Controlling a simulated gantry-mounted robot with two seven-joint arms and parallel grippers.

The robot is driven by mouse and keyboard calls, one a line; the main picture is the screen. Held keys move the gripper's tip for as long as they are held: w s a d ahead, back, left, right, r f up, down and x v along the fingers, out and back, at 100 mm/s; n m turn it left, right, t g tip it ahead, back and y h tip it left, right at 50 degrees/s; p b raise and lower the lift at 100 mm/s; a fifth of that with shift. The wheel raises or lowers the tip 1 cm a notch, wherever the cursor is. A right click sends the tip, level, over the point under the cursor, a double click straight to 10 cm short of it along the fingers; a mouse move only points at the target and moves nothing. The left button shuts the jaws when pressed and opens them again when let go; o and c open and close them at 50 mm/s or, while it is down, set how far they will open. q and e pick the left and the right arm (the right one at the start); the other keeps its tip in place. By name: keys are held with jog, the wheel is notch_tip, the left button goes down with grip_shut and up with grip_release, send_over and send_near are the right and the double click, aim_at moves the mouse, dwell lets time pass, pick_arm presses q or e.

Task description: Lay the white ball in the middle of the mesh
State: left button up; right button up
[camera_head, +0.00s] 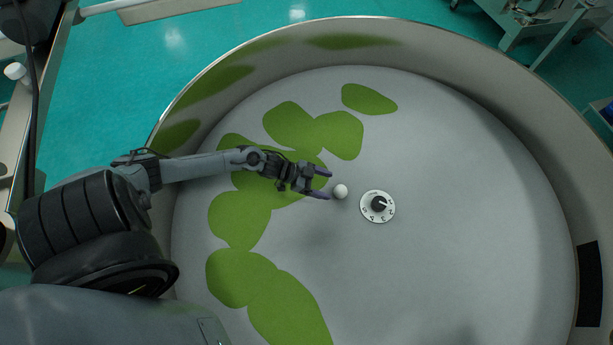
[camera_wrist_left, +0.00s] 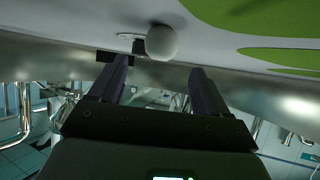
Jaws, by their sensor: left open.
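The white ball (camera_head: 341,191) is just past the fingertips of my left gripper (camera_head: 326,184) in the head view. My left gripper is open, its two purple fingers spread and pointing right at the ball. In the left wrist view the ball (camera_wrist_left: 162,43) shows beyond and between the fingertips of the gripper (camera_wrist_left: 159,66), with nothing held. I cannot tell whether the ball touches the mesh or a finger. The mesh (camera_head: 460,230) is a wide grey disc, light and flat. My right gripper is not in view.
A round white dial (camera_head: 378,206) with a black knob lies right of the ball, near the disc's middle. Green patches (camera_head: 240,220) cover the disc's left part. A tall curved rim (camera_head: 480,60) surrounds the disc. The disc's right side is clear.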

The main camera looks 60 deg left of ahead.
pick_arm(q)
jog(key=v, duration=0.7)
jog(key=d, duration=0.2)
jog(key=d+y, duration=0.1)
jog(key=d, duration=0.1)
jog(key=d+y, duration=0.1)
jog(key=d, duration=0.1)
jog(key=shift+f+n+p, duration=0.3)
jog(key=shift+f+p, duration=0.05)
jog(key=s+d+r+n+g+y, duration=0.5)
jog(key=s+d+r, duration=0.5)
jog(key=s+r, duration=0.1)
jog(key=shift+s+r+g, duration=0.3)
jog(key=shift+r+g, duration=0.05)
jog(key=shift+g, duration=0.05)
jog(key=shift+d+r, duration=0.1)
